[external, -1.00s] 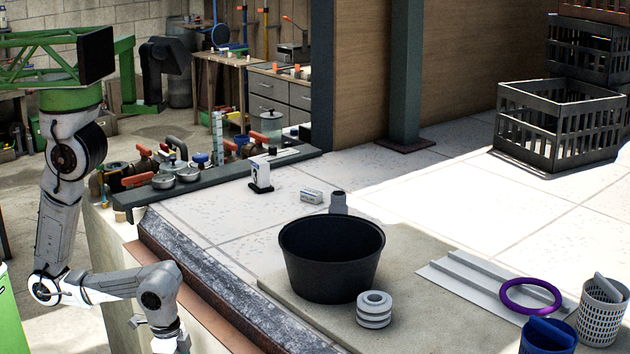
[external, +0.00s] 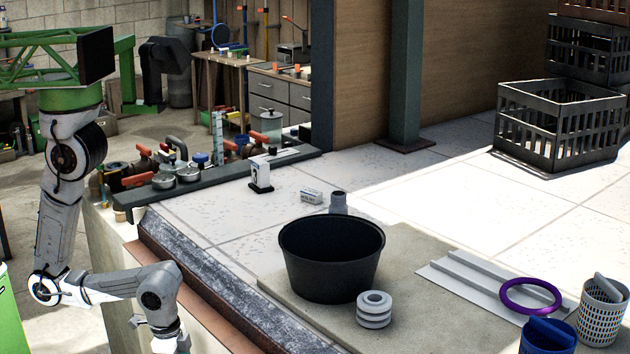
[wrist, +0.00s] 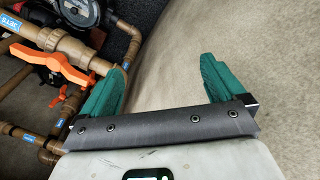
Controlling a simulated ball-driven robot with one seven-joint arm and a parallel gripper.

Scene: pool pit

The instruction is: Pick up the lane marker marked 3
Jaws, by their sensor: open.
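A small white upright marker on a black base (external: 260,174) stands on the pale tiles, near the dark ledge, in the external view. It bears a dark mark too small to read, so I cannot confirm a 3. My gripper (wrist: 163,66) shows in the wrist view with its two green fingers spread apart and nothing between them. In the external view my arm hangs at the lower left, beside the raised deck, and its end is cut off by the bottom edge. The gripper is well away from the marker, which the wrist view does not show.
A black bucket (external: 331,270) and a ringed grey piece (external: 374,310) stand on the deck. A small white box (external: 312,196) lies right of the marker. Brown pipes (wrist: 70,45) with an orange valve handle (wrist: 52,64) show at left in the wrist view.

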